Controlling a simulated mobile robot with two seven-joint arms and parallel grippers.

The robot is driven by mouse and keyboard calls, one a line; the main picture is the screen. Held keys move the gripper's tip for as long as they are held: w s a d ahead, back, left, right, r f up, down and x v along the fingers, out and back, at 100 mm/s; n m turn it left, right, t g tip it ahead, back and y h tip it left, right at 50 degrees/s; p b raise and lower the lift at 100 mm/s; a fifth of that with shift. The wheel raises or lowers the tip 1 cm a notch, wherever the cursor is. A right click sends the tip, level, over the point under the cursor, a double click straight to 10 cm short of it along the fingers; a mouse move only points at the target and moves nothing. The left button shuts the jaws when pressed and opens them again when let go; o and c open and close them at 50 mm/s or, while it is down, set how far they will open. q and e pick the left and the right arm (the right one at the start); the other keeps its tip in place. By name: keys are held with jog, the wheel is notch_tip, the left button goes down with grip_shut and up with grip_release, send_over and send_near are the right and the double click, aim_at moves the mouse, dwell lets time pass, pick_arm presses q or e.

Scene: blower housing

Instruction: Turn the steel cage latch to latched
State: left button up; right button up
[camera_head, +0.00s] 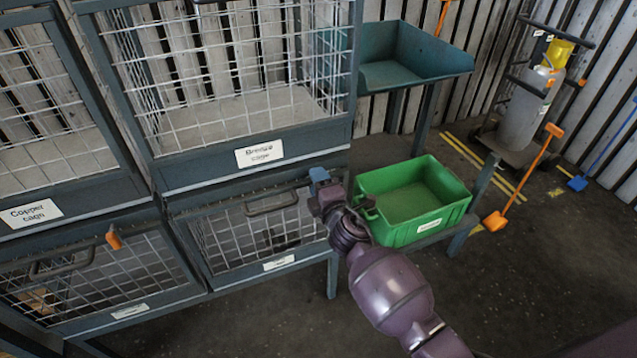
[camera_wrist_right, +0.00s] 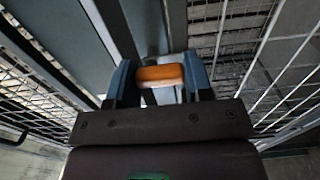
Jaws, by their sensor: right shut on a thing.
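My right gripper (camera_head: 320,182) reaches the upper right corner of the lower right cage (camera_head: 278,262), whose label is too small to read. In the right wrist view, the gripper (camera_wrist_right: 161,77) is shut on an orange latch handle (camera_wrist_right: 160,74), with a blue finger on each side of it. The handle lies crosswise between the fingers. In the head view this latch is hidden by the gripper, so I cannot tell its setting there. The cage's door looks closed. My left gripper is not in view.
The lower left cage has its own orange latch (camera_head: 113,237). A copper cage (camera_head: 30,214) and another labelled cage (camera_head: 215,160) stand above. A green bin (camera_head: 440,215) sits close right of my wrist. A teal tray (camera_head: 440,65) is behind.

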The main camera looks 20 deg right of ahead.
dwell(0.3)
jog(key=o, duration=0.9)
jog(key=s+p, duration=0.1)
jog(key=s, duration=0.9)
jog(key=shift+s+d, duration=0.15)
jog(key=shift+s, duration=0.25)
